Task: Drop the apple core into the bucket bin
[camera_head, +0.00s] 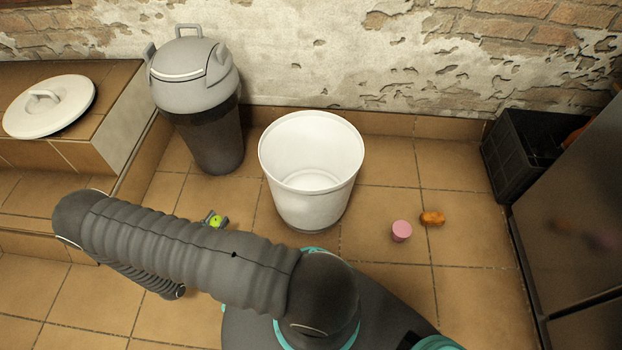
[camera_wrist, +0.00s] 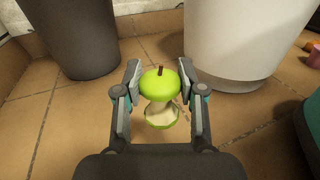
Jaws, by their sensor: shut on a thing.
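A green apple core (camera_wrist: 160,98) with a brown stem and pale eaten middle is between the two fingers of my gripper (camera_wrist: 160,92) in the wrist view. The gripper is shut on it. In the head view the green top of the apple core (camera_head: 216,220) and part of my gripper (camera_head: 214,218) show just behind my arm, left of the bucket bin. The white bucket bin (camera_head: 312,205) stands upright and open on the tiled floor, and its inside looks empty. Its lower side (camera_wrist: 240,45) shows at the upper right of the wrist view, beyond the gripper and apart from it.
A dark grey lidded bin (camera_head: 212,140) stands left of the bucket. A white lid (camera_head: 50,106) lies on the tiled ledge (camera_head: 125,110). A pink cup-like item (camera_head: 401,231) and an orange item (camera_head: 432,218) lie right of the bucket. A black crate (camera_head: 520,150) stands far right.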

